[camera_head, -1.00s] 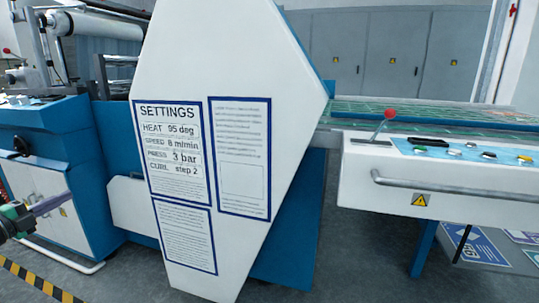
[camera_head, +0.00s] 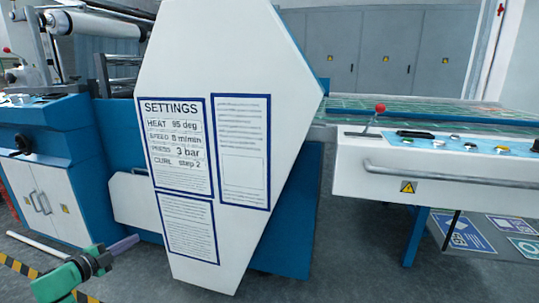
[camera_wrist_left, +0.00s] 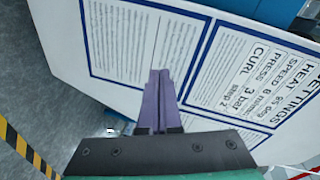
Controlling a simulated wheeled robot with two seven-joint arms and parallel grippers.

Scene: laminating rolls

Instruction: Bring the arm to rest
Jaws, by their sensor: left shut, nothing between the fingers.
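My left gripper (camera_head: 134,242) shows at the lower left of the head view, with a green body and purple fingers. The fingers are shut and empty, pointing right towards the white panel (camera_head: 215,60) that carries the settings sheet (camera_head: 175,147). In the left wrist view, the purple fingers (camera_wrist_left: 160,78) are together in front of the same panel and sheets. I cannot tell how far the fingertips are from the panel. My right gripper is not in view.
A blue and white machine cabinet (camera_head: 58,205) stands at the left. A white control console (camera_head: 450,170) with a red-knobbed lever (camera_head: 380,109) and a grey rail is at the right. Grey floor with yellow-black tape (camera_head: 25,270) lies below.

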